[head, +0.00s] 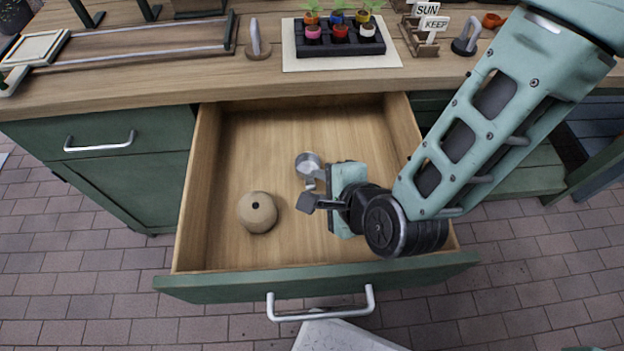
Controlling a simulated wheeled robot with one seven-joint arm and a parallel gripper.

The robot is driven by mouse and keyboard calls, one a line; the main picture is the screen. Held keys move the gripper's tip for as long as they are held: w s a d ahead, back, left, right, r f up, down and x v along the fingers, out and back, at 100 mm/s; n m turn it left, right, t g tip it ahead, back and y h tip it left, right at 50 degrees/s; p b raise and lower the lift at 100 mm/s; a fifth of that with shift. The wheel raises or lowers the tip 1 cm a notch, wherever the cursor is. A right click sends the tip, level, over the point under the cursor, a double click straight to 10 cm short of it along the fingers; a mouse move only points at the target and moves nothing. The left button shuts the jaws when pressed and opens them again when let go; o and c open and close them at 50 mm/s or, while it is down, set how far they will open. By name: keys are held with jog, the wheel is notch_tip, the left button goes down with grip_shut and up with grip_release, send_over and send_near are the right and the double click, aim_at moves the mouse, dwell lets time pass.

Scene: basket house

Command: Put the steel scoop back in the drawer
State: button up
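The drawer (240,135) is pulled wide open, with a pale wooden inside and a green front. The steel scoop (308,163) appears over the middle of the drawer, its round bowl towards the back. My gripper (309,193) reaches in from the right, above the drawer, with its fingertips right at the scoop's lower end. One dark finger shows clearly; the other is hard to make out. I cannot tell whether the fingers grip the scoop, or whether the scoop touches the drawer floor.
The countertop (150,83) behind holds a seedling tray (340,48), small signs (430,24), a wooden frame (140,45) and metal-handled tools. The drawer's left and back floor is clear.

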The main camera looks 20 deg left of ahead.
jog(key=v, duration=0.6)
jog(key=shift+d+r, duration=0.15)
jog(key=shift+r, duration=0.05)
jog(key=shift+s, duration=0.1)
jog(key=s+d+r+n+g+h, duration=0.1)
jog(key=d+r+n+h, duration=0.3)
jog(key=d+n, duration=0.5)
jog(key=s+d+r+n+g+h, duration=0.1)
jog(key=d+r+n+g+h, duration=0.2)
jog(key=d+r+n, duration=0.6)
jog(key=d+g, duration=0.1)
jog(key=d, duration=0.2)
jog(key=shift+s+d+r+h, duration=0.2)
jog(key=shift+r+h, duration=0.15)
jog(key=shift+h, duration=0.05)
